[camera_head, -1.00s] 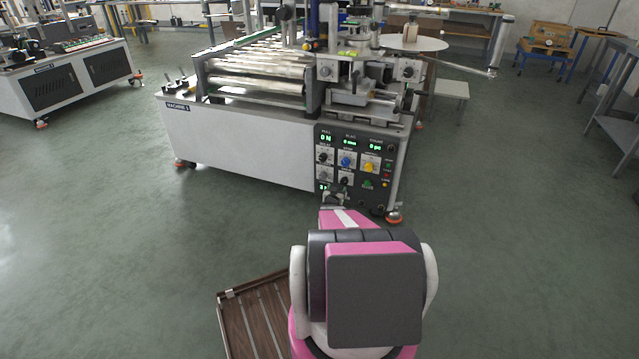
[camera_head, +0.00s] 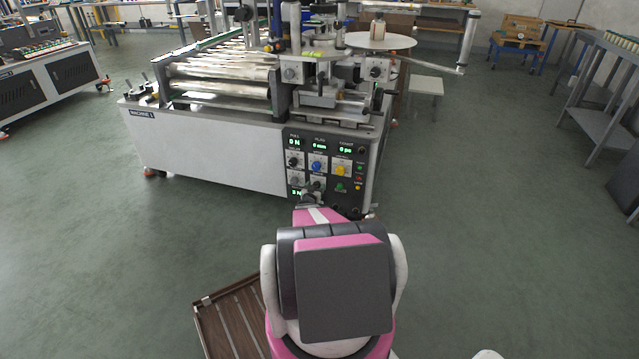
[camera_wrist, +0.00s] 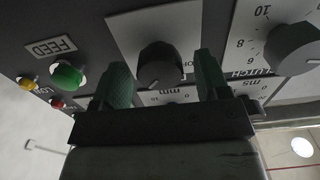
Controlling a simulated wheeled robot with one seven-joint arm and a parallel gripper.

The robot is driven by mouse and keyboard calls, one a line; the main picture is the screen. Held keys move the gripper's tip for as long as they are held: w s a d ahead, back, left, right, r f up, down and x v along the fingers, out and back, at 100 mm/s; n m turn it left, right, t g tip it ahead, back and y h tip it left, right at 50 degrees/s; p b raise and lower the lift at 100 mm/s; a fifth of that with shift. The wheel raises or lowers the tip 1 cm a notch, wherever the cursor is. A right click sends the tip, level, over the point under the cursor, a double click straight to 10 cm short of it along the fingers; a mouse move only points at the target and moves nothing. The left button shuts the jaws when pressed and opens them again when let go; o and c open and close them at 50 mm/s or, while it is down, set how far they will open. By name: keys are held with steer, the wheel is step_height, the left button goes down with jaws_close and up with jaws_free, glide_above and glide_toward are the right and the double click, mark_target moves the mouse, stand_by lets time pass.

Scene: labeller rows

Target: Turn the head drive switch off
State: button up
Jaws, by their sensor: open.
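The control panel (camera_head: 328,170) is on the front right of the machine (camera_head: 215,150). My gripper (camera_head: 308,200) is at the panel's lower part, and my arm hides some of it. In the wrist view, a dark rotary knob (camera_wrist: 160,66) on a light plate sits between the two green fingers of my gripper (camera_wrist: 162,72). The fingers are open, one on each side of the knob; I cannot tell whether they touch it. The plate's lettering is mostly hidden, so I cannot read the knob's label or setting for certain.
In the wrist view, a green button (camera_wrist: 66,76) under a FEED label, a yellow lamp (camera_wrist: 26,83) and a red lamp (camera_wrist: 57,102) are left of the fingers. A numbered dial (camera_wrist: 292,48) is close on the right. A brown slatted panel (camera_head: 235,318) is beside my arm.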

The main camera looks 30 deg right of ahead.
steer(key=shift+w+d, duration=0.45)
steer(key=shift+d, duration=0.05)
steer(key=c, duration=0.9)
steer(key=shift+c, duration=0.2)
steer(key=n, duration=0.4)
steer(key=shift+a+n, duration=0.1)
steer(key=shift+n, duration=0.2)
steer(key=n, duration=0.4)
steer(key=shift+w+f+n, duration=0.1)
steer(key=shift+n, duration=0.2)
steer(key=n, duration=0.4)
steer(key=shift+a+f+n, duration=0.1)
steer(key=shift+f+n, duration=0.05)
steer(key=shift+n, duration=2.15)
